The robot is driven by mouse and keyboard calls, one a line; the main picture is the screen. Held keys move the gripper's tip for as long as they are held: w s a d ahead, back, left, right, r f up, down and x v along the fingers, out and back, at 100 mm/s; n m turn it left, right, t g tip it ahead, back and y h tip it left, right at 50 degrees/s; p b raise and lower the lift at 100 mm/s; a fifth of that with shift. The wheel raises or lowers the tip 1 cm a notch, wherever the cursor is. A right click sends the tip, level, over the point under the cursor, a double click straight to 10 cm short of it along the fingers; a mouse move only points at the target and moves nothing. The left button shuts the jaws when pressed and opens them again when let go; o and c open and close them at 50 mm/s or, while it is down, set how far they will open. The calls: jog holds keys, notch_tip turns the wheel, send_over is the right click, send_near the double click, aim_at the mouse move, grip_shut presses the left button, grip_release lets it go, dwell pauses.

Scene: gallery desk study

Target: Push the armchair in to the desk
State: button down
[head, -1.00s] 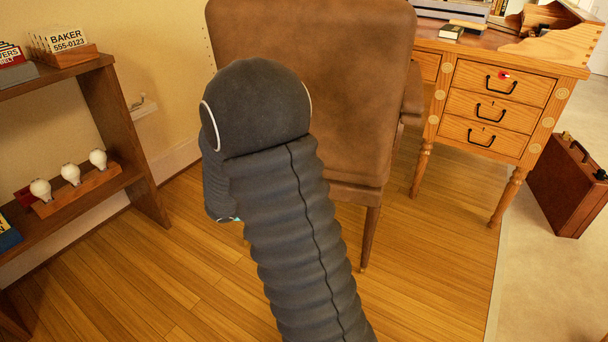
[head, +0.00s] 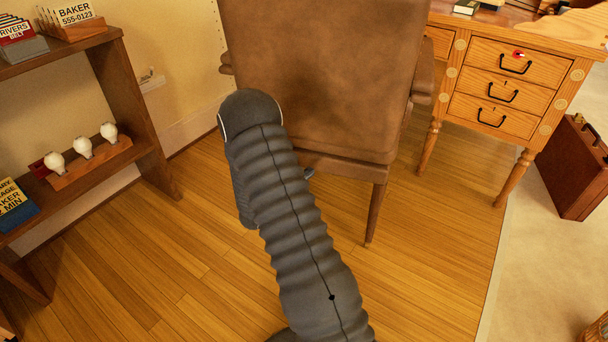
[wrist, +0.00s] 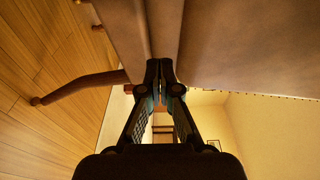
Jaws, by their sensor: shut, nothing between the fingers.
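The brown leather armchair (head: 325,75) stands with its back toward me, to the left of the wooden desk (head: 505,70). The desk's drawers and turned legs show past the chair's right side. My gripper (wrist: 166,70) is shut and empty in the wrist view, its tips at or very near the brown chair upholstery (wrist: 240,45). I cannot tell whether they touch. A wooden chair leg (wrist: 85,84) shows left of the fingers. In the head view my arm covers the lower left of the chair back and hides most of the gripper.
A wooden shelf (head: 135,110) with light bulbs and card boxes stands at the left by the wall. A brown case (head: 575,165) stands on the pale floor right of the desk. The wood floor (head: 430,270) between them is clear.

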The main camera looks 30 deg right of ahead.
aim_at(319, 156)
jog(key=x, duration=0.2)
jog(key=w+x, duration=0.1)
jog(key=x, duration=0.5)
jog(key=shift+w, duration=0.35)
jog(key=shift+w+d, duration=0.3)
jog(key=shift+w, duration=0.4)
